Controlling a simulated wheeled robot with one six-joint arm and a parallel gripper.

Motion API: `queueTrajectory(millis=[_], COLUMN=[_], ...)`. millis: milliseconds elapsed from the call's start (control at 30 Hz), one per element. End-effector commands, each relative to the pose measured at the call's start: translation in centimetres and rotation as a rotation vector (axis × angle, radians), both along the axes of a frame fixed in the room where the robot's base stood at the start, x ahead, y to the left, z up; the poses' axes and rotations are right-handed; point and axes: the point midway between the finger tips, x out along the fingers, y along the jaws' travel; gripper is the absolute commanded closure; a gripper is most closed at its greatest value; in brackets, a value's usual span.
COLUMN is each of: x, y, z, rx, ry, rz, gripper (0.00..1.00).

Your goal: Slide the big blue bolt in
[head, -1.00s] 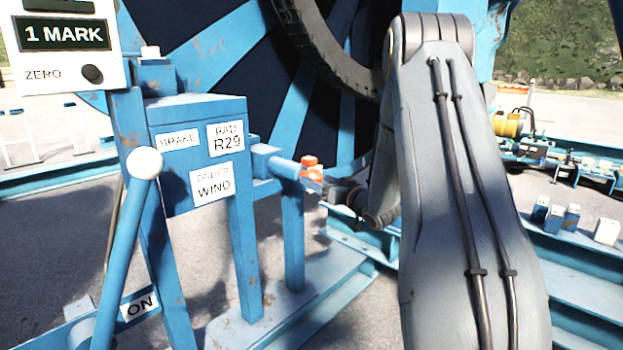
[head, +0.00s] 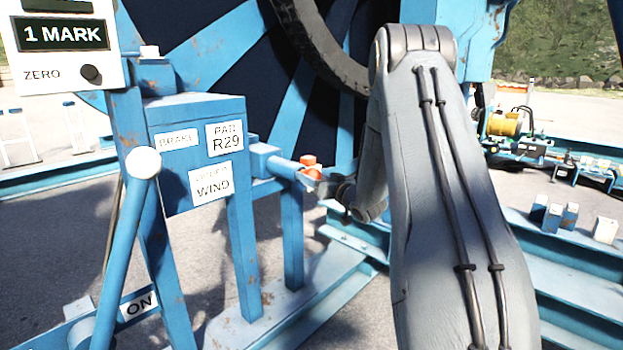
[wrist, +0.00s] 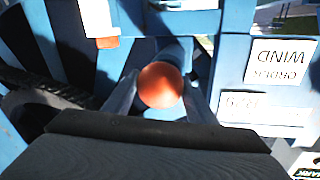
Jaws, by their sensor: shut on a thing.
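The big blue bolt (head: 284,167) sticks out to the right from the blue brake housing (head: 200,125) in the head view. Its end carries an orange knob (head: 309,160). In the wrist view the round orange knob (wrist: 160,85) sits between my two fingers, with the blue bolt (wrist: 176,52) running away behind it. My gripper (wrist: 160,98) is shut on the knob. In the head view my gripper (head: 318,183) is small and partly hidden by the knob and my wrist. How deep the bolt sits is hidden.
A lever with a white ball (head: 143,163) stands at the left, near an ON plate (head: 139,303). The large reel (head: 210,55) with a dark tyre-like ring rises behind. Blue rails and small blocks (head: 570,216) lie at the right.

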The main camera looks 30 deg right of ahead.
Motion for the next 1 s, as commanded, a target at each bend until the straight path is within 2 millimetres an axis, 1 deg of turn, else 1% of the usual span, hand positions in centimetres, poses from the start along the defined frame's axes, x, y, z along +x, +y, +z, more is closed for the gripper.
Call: queueTrajectory(millis=[67, 167, 400, 500, 633, 900, 933, 1000], x=[0.3, 1.8, 7.6, 9.3, 10.2, 10.4, 10.4, 10.4], y=[0.1, 0.7, 2.8, 3.4, 3.7, 4.0, 4.0, 4.0], z=[0.0, -0.1, -0.2, -0.2, -0.1, 0.1, 0.1, 0.1], rx=[-0.001, -0.003, -0.004, -0.002, -0.001, -0.001, -0.001, -0.001], ry=[0.000, -0.002, -0.003, -0.001, 0.000, -0.002, -0.002, -0.002], rz=[0.001, 0.003, 0.004, 0.001, 0.000, 0.002, 0.002, 0.003], gripper=[0.89, 0.89, 0.89, 0.89, 0.89, 0.89, 0.47, 0.35])
